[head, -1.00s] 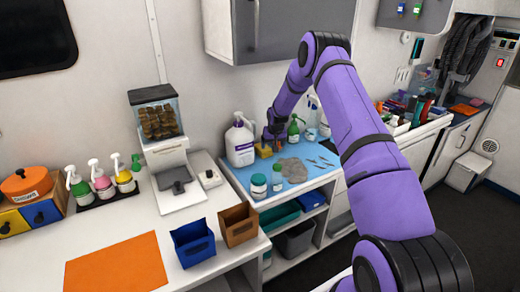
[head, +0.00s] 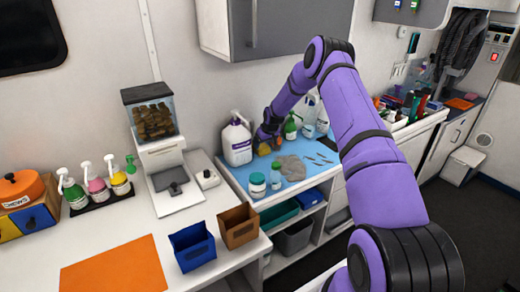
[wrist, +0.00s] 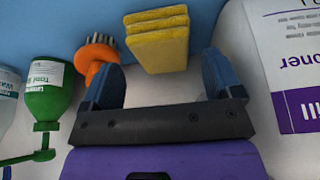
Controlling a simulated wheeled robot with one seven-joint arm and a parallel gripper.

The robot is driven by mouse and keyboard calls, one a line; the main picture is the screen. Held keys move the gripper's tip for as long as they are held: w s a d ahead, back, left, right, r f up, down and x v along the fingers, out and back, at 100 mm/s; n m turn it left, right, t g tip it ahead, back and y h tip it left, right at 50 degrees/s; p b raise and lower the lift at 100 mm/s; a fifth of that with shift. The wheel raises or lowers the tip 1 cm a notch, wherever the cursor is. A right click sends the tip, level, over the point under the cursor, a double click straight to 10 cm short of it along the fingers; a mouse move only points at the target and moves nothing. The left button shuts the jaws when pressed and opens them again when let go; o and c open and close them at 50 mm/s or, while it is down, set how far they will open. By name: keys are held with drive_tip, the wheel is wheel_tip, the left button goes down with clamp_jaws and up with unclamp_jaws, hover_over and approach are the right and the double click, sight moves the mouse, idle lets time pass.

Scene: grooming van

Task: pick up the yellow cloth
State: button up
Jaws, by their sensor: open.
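The yellow cloth (wrist: 158,40) looks like a folded stack with several layers. Nothing is held. I cannot tell the exact height of the fingers above the surface.
An orange brush (wrist: 97,54) lies close by the left finger. A green bottle (wrist: 48,95) stands farther left. A large white jug (wrist: 290,60) stands at the right; it also shows in the head view (head: 237,143). A grey cloth (head: 291,168) lies on the blue mat (head: 313,173).

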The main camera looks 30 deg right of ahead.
sight(262, 146)
drive_tip(key=shift+w+x, duration=0.15)
drive_tip(key=shift+x, duration=1.05)
drive_tip(key=shift+w+x, duration=0.15)
drive_tip(key=shift+x, duration=1)
drive_tip(key=shift+r, duration=0.1)
drive_tip(key=shift+c, duration=0.2)
drive_tip(key=c, duration=0.6)
drive_tip(key=shift+c, duration=0.2)
drive_tip(key=shift+r, duration=0.15)
drive_tip(key=shift+r, duration=0.55)
wheel_tip(262, 146, up, 3)
drive_tip(key=shift+f, duration=0.25)
drive_tip(key=s, duration=1.8)
drive_tip(key=shift+d+f, duration=0.15)
drive_tip(key=shift+d, duration=0.15)
